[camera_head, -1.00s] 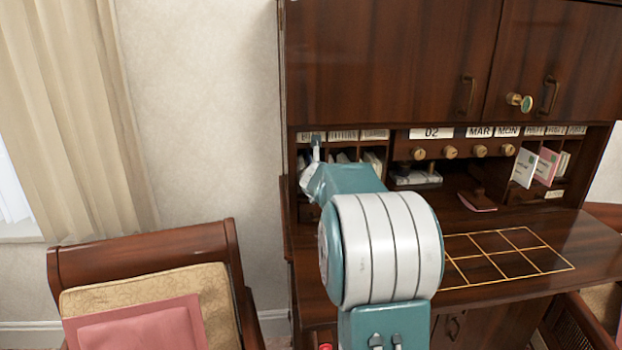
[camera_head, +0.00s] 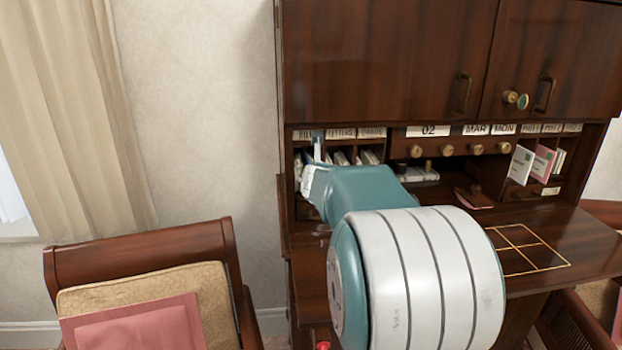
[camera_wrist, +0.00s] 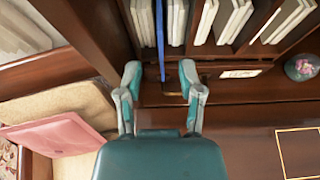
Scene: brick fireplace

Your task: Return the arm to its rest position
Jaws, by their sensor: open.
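My gripper (camera_wrist: 161,80) is open and empty in the wrist view, its two fingers spread apart. It hangs over the left part of the desk surface (camera_wrist: 255,130), in front of the letter slots (camera_wrist: 205,20). A blue item (camera_wrist: 160,38) stands among white papers in a slot beyond the fingertips; the fingers are apart from it. In the head view my arm, teal and white, covers the middle of the desk (camera_head: 545,240), and the fingers are mostly hidden behind it.
Closed upper cupboards (camera_head: 390,60) are above the slots. Cards (camera_head: 543,162) stand at the right of the desk. A round flowered object (camera_wrist: 302,67) sits near the slots.

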